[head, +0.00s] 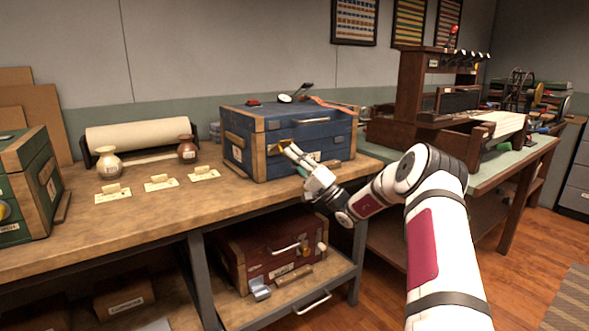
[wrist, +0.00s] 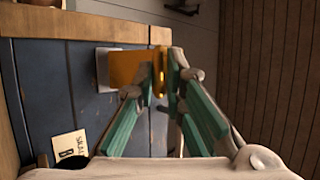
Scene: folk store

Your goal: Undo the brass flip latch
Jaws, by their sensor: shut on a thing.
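The brass flip latch (wrist: 128,68) is on the front of the blue wooden chest (head: 312,134), near the chest's left end in the head view. In the wrist view the latch is a flat brass plate with a raised tab, on a pale backing plate (wrist: 103,70). My gripper (wrist: 166,78) is at the latch, its two fingers closed around the brass tab. In the head view my gripper (head: 288,150) reaches the latch from the front right. The fingers hide part of the latch in both views.
The chest stands on a wooden workbench (head: 130,217), with small items on its closed lid. A green chest (head: 30,185), two small vases and tags stand to the left. A red chest (head: 262,258) sits on the shelf below. Space before the blue chest is mostly free.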

